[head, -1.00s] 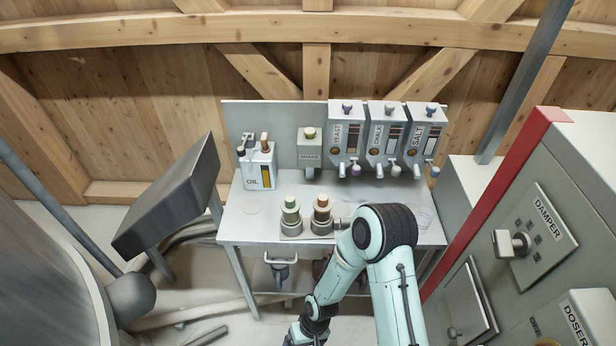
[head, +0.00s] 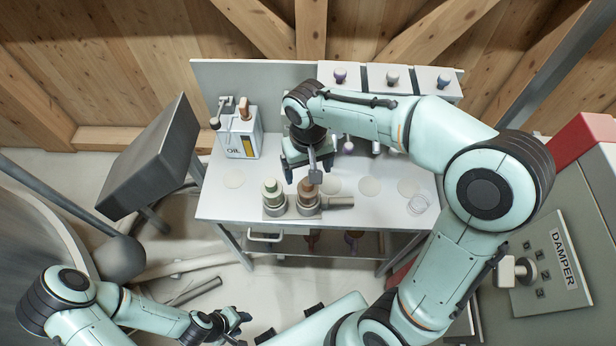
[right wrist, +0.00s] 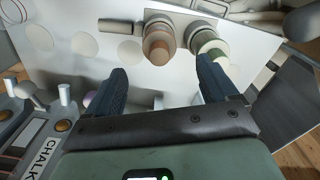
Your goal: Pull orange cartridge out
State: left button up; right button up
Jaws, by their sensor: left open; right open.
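The orange-brown cartridge (head: 309,190) stands upright in the right-hand grey socket of a twin holder on the table. The green cartridge (head: 271,190) stands in the socket to its left. My right gripper (head: 308,168) is open and empty above and behind the orange cartridge, partly covering its top in the head view. In the right wrist view, the orange cartridge (right wrist: 160,42) shows beyond the gap between the open fingers (right wrist: 162,72), apart from them. The green cartridge (right wrist: 207,42) is beyond the right-hand finger. My left gripper (head: 236,320) is open and empty, low in front of the table.
The oil can (head: 240,138) stands at the table's left back. Dispensers (head: 391,78) line the back panel, partly hidden by my right arm. The holder's grey handle (head: 340,201) points right. The damper cabinet (head: 548,260) is at right. The table's front left (head: 225,205) is clear.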

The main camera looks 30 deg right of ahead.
aim_at(308, 187)
notch_tip(308, 187, down, 11)
jog(key=shift+w+d+f+b, duration=0.1)
jog(key=shift+d+f+b, duration=0.1)
jog(key=shift+b, duration=0.25)
pick_arm(q)
jog(key=shift+s+d+f, duration=0.1)
jog(key=shift+s+f, duration=0.3)
jog(key=shift+f, duration=0.25)
pick_arm(e)
jog(key=shift+a, duration=0.1)
jog(key=c, duration=1.2)
jog(key=shift+r, duration=0.1)
pick_arm(q)
jog(key=shift+r, duration=0.1)
pick_arm(e)
jog(key=shift+r, duration=0.1)
pick_arm(q)
jog(key=shift+w+r+p, duration=0.45)
jog(key=shift+r, duration=0.05)
pick_arm(e)
jog(key=shift+r, duration=0.75)
pick_arm(q)
jog(key=shift+w+r, duration=0.1)
pick_arm(e)
jog(key=shift+r, duration=0.2)
